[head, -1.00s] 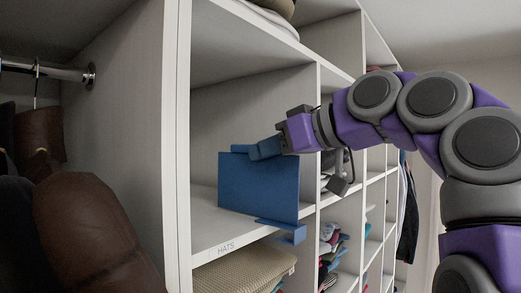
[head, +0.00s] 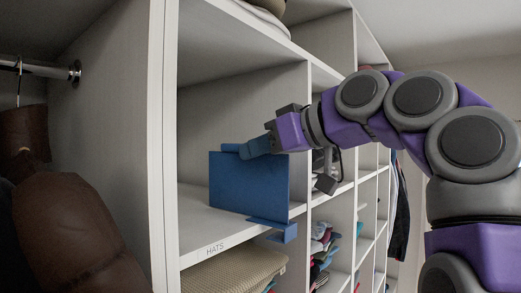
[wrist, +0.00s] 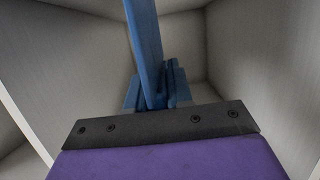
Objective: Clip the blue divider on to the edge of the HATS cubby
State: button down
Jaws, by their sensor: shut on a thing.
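The blue divider (head: 250,182) is an upright flat panel in the HATS cubby's front opening, right of the HATS label (head: 215,248). Its lower clip part (head: 275,229) lies at the front edge of the HATS shelf (head: 205,252) and sticks out past it. I cannot tell whether the clip is seated on the edge. My gripper (head: 246,149), with blue fingers, is shut on the divider's top edge. In the wrist view the divider (wrist: 144,45) runs up from between the fingers (wrist: 158,88); its clip end is not clear there.
The cubby's right side wall (head: 304,130) stands close behind my wrist. A folded beige cloth (head: 235,272) lies in the cubby below. Folded clothes (head: 322,240) fill cubbies at right. A brown garment (head: 75,230) hangs at left. The HATS cubby is otherwise empty.

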jog(key=shift+s+a, duration=0.35)
jog(key=shift+a, duration=0.1)
dwell(0.7)
jog(key=shift+w+a+p, duration=0.3)
jog(key=shift+w+a, duration=0.45)
jog(key=shift+a, duration=0.15)
jog(key=shift+w+a+p, duration=0.3)
jog(key=shift+w+a, duration=0.4)
jog(key=shift+a, duration=0.2)
dwell(0.4)
jog(key=c, duration=0.9)
grip_release()
jog(key=shift+c, duration=0.2)
jog(key=p+v, duration=0.2)
jog(key=v, duration=1.5)
jog(key=shift+d, duration=0.2)
jog(key=shift+a+r, duration=0.1)
jog(key=shift+r, duration=0.05)
